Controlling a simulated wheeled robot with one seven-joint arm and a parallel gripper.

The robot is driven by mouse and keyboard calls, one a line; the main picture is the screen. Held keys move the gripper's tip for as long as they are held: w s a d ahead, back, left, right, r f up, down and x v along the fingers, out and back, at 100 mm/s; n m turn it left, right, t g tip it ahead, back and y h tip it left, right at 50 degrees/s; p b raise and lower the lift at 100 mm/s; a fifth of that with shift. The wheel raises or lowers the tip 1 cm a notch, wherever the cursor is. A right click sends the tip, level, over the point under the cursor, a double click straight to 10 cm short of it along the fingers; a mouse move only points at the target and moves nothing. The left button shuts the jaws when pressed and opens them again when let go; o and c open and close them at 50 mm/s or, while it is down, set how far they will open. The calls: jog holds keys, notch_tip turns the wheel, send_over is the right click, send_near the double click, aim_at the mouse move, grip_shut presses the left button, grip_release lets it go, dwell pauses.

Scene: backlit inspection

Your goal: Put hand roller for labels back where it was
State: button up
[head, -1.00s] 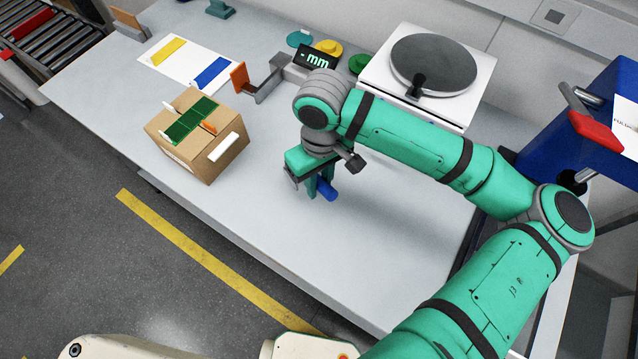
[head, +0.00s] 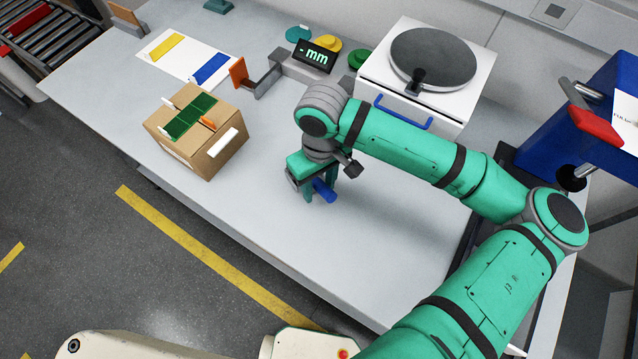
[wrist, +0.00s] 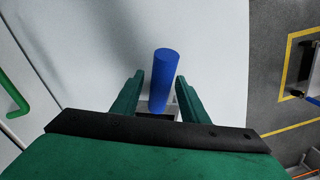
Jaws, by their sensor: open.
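The hand roller shows as a blue cylinder, likely its handle (head: 325,191), at the fingers of my gripper (head: 318,192), over the middle of the grey table. In the wrist view the blue cylinder (wrist: 166,75) lies between the two green fingers of my gripper (wrist: 157,92), with a visible gap on each side. A small grey and dark part shows at its near end, mostly hidden by the gripper. My gripper is open around the roller. I cannot tell whether the roller touches the table.
A cardboard box (head: 222,162) with green tape stands left of my gripper. Behind are a display reading "mm" (head: 316,55), a sheet with yellow and blue strips (head: 188,58), and a white machine (head: 440,110) with a blue handle (head: 403,112). The table front (head: 270,215) is clear.

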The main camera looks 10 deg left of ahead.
aim_at(320, 180)
notch_tip(320, 180, up, 12)
jog(key=shift+w+r, duration=0.15)
jog(key=shift+w, duration=0.25)
dwell(0.6)
